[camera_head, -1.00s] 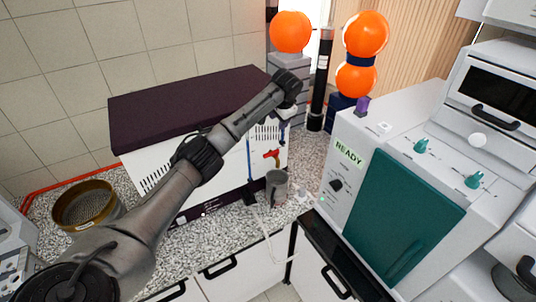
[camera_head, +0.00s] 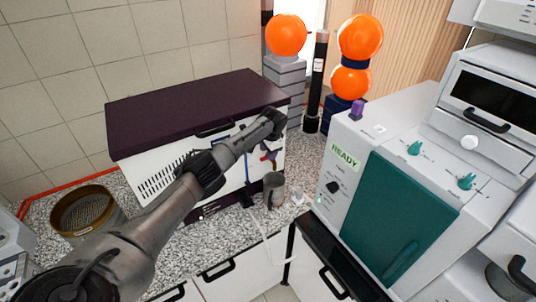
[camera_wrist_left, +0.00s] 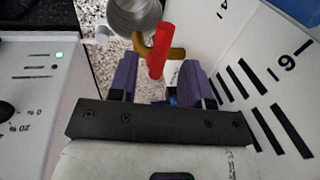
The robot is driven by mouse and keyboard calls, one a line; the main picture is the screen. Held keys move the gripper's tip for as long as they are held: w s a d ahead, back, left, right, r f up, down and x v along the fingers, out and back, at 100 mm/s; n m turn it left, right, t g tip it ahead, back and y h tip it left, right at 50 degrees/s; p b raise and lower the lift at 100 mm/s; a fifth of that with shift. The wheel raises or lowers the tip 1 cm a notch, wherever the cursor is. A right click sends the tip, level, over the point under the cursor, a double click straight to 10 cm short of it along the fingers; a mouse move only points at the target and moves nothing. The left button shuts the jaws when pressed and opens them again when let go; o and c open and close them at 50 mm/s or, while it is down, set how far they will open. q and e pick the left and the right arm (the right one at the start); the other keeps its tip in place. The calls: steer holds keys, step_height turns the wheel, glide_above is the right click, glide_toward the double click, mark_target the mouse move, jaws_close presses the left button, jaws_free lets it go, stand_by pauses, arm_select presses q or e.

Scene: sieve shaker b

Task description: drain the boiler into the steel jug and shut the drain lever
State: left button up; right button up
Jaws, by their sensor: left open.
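The boiler (camera_head: 150,170) is a white box with a dark purple lid, standing on the speckled counter. Its red drain lever (camera_wrist_left: 160,48) shows in the left wrist view with a brass-coloured tap (camera_wrist_left: 177,52) behind it. My left gripper (camera_head: 267,156) is open at the boiler's front. In the left wrist view its two purple fingers (camera_wrist_left: 158,68) are spread, one on each side of the lever; I cannot tell whether they touch it. The steel jug (camera_head: 274,191) stands upright below the tap area and shows at the top of the left wrist view (camera_wrist_left: 133,14). My right gripper is not in view.
A white machine with a teal door (camera_head: 405,215) and a READY sign stands close on the right. A brass sieve (camera_head: 84,212) is at the left. Orange spheres (camera_head: 358,38) on stands are behind. A pale cable (camera_head: 268,238) hangs over the counter edge.

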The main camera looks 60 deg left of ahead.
arm_select(q)
steer(key=shift+a+f, duration=0.2)
steer(key=shift+f, duration=0.9)
steer(key=shift+c, duration=0.2)
jaws_close()
